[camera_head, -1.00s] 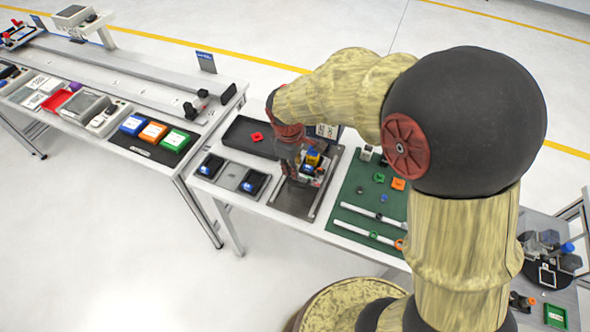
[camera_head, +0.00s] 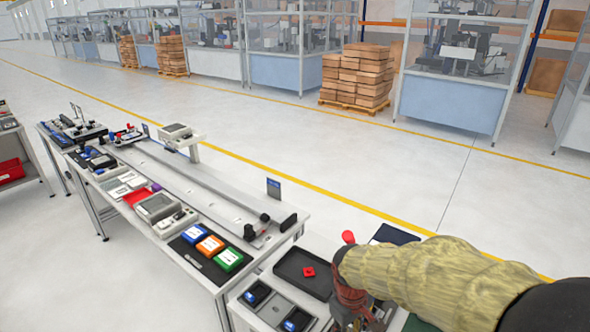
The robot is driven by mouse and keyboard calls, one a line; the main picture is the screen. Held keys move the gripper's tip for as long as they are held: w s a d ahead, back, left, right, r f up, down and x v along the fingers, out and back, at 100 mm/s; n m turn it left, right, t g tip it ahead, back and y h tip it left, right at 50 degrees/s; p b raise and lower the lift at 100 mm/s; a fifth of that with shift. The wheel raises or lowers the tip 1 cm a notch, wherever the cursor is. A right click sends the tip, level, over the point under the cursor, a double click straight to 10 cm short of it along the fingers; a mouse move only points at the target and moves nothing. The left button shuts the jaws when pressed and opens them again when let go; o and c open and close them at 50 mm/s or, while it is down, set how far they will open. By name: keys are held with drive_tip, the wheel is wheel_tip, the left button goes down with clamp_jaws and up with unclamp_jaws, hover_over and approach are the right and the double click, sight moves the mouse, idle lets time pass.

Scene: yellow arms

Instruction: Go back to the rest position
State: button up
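My gripper (camera_head: 357,322) is at the bottom edge of the head view, at the end of my yellow arm, over the right-hand workbench. Its fingers are cut off or too small to make out, so I cannot tell whether it is open or shut, or whether it holds anything. A red part lies in a black tray (camera_head: 290,283) just left of my gripper. The place beneath the gripper is mostly hidden.
Two dark devices sit on a grey plate (camera_head: 272,309) left of my gripper. The neighbouring bench (camera_head: 283,238) holds a long rail and blue, orange and green boxes (camera_head: 229,259). Stacked cartons (camera_head: 356,75) and glass-walled machines stand behind. The floor between is clear.

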drive_tip(key=s+d+r+m+t+b, duration=0.1)
drive_tip(key=s+d+r+m+t, duration=0.1)
drive_tip(key=s+r, duration=0.5)
drive_tip(key=s+d+r+m+t+y+b, duration=0.1)
drive_tip(key=s+d+r+m+t, duration=0.2)
drive_tip(key=s+r, duration=0.5)
drive_tip(key=shift+s+r+m, duration=0.2)
drive_tip(key=shift+r+m, duration=0.7)
drive_tip(key=shift+r, duration=0.05)
